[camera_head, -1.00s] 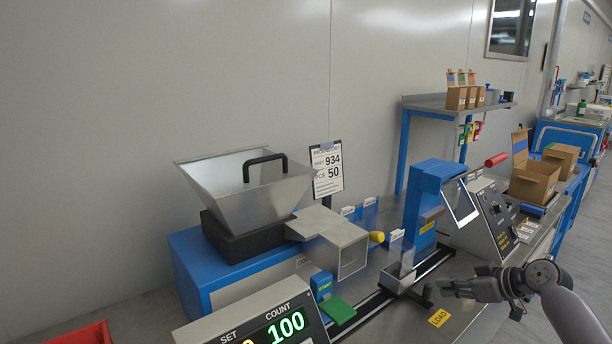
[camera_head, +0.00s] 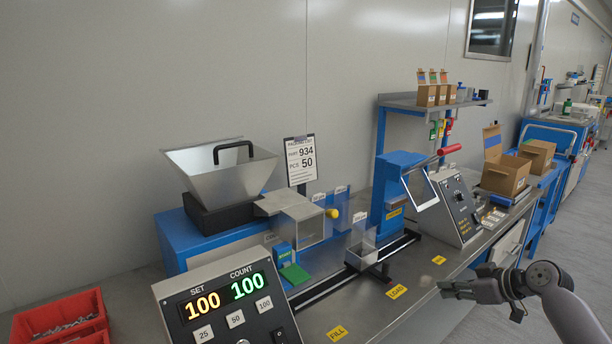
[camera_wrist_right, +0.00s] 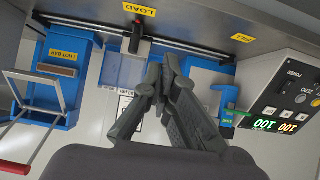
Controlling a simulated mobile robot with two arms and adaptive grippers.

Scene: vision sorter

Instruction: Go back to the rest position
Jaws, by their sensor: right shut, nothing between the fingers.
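My right gripper (camera_head: 448,289) is at the lower right of the head view, in front of the bench (camera_head: 375,305) and near its front edge. Its fingers are shut and empty, and it touches nothing that I can see. In the right wrist view the shut fingers (camera_wrist_right: 155,85) point toward the machine, with the LOAD label (camera_wrist_right: 139,9) beyond them. My left gripper is not in view.
On the bench are a steel hopper (camera_head: 222,175), a count display (camera_head: 228,302) reading 100 and 100, a small bin on a rail (camera_head: 361,257), and a blue press (camera_head: 392,195) with a red handle. Open cartons (camera_head: 507,175) stand at right. A red crate (camera_head: 60,318) is at lower left.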

